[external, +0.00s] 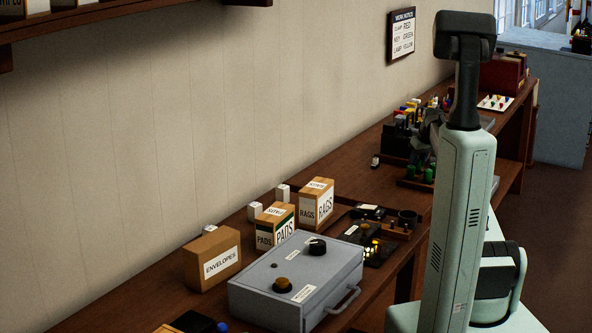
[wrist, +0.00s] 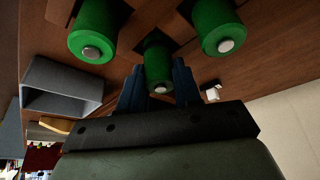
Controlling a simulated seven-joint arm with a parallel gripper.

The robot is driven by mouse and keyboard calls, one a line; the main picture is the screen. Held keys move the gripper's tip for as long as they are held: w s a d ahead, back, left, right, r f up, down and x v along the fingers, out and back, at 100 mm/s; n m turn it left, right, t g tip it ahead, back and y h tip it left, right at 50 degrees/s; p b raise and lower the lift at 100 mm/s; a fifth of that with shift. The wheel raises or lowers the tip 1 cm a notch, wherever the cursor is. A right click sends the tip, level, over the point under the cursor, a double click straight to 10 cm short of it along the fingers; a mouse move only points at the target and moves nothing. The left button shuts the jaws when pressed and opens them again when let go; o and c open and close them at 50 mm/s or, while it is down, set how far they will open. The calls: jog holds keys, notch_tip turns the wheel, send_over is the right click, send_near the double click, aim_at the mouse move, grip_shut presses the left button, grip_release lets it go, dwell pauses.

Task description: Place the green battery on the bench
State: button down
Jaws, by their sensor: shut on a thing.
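Several green batteries show in the wrist view, with silver end caps. The middle green battery (wrist: 158,66) is between my gripper's blue fingers (wrist: 158,82), which are shut on it. One green battery (wrist: 93,36) is to its left and another (wrist: 216,30) to its right, both apart from the fingers. They sit at dark square openings in a wooden surface; I cannot tell whether the held one is clear of its opening. In the external view, green batteries (external: 428,174) show low beside my arm, which hides most of my gripper. The wooden bench (external: 340,178) runs along the wall.
A grey open bin (wrist: 62,88) is left of the batteries in the wrist view. On the bench stand a grey control box (external: 295,285), an envelopes box (external: 212,258), a pads box (external: 275,226) and a rags box (external: 317,203). Bare bench lies behind the rags box.

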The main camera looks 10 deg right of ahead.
jog(key=shift+f, duration=0.3)
jog(key=c, duration=0.7)
grip_release()
jog(key=v, duration=1.3)
jog(key=shift+r, duration=0.4)
